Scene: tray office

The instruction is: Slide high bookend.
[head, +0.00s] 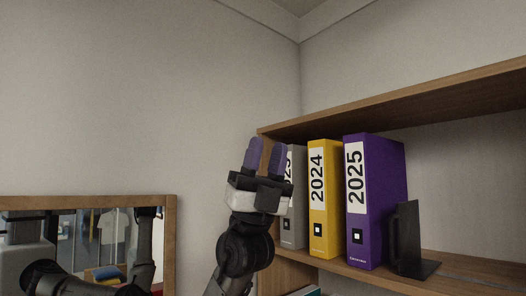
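The black bookend (409,238) stands upright on the high shelf, at the right end of a row of binders. Its upright plate is close to the purple 2025 binder (378,200); I cannot tell whether they touch. A yellow 2024 binder (325,200) and a grey binder (292,232) stand to its left. My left gripper (266,158) points up in front of the shelf's left end and partly hides the grey binder. Its two purple fingers are apart with nothing between them. My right gripper is not directly in view.
The wooden shelf board (462,274) is bare to the right of the bookend. The shelf's top board (420,98) runs above the binders. A wood-framed mirror (170,240) hangs at the lower left and reflects parts of my arms.

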